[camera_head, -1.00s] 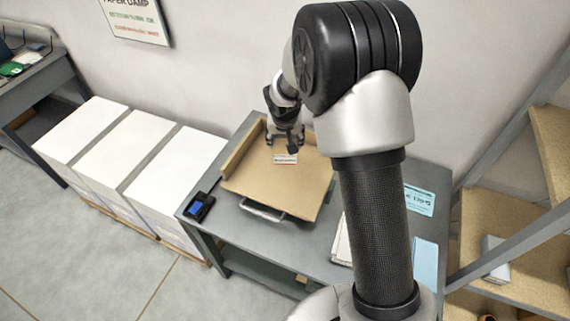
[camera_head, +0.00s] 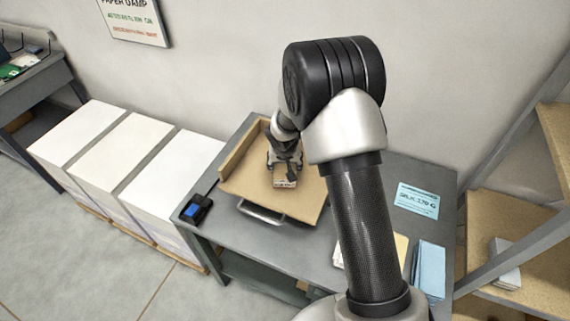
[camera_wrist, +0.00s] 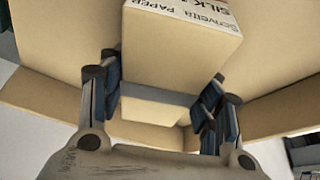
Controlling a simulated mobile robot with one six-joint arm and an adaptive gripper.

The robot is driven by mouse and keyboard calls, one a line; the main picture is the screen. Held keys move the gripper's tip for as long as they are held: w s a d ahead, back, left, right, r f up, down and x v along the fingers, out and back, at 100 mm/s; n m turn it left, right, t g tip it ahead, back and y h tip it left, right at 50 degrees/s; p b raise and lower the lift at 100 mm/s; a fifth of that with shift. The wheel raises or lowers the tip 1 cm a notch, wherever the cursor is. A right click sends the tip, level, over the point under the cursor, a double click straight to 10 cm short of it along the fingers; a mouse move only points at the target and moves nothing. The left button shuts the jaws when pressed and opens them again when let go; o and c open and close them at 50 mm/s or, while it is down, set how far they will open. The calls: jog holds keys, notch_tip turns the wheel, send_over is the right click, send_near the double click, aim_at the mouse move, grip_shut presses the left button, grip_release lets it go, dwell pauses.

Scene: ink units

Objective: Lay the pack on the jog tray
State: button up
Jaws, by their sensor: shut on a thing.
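The pack (camera_head: 286,183) is a tan paper-wrapped block with a printed white label; in the head view mostly its label shows. In the wrist view the pack (camera_wrist: 178,60) sits between my two fingers, its lettered label at the top edge. My gripper (camera_head: 284,165) is shut on it over the jog tray. The jog tray (camera_head: 243,182) is tan, with raised walls at the left and a metal handle in front. It also fills much of the wrist view's background (camera_wrist: 45,45). I cannot tell whether the pack touches the tray floor.
The grey table (camera_head: 280,238) carries a small device with a blue screen (camera_head: 195,209) left of the tray. Light blue sheets (camera_head: 428,268) and a label card (camera_head: 418,201) lie at the right. White paper stacks (camera_head: 120,165) stand at the left, a shelf rack (camera_head: 500,235) at the right.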

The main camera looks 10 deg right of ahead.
jog(key=shift+f, duration=0.15)
jog(key=o, duration=1.4)
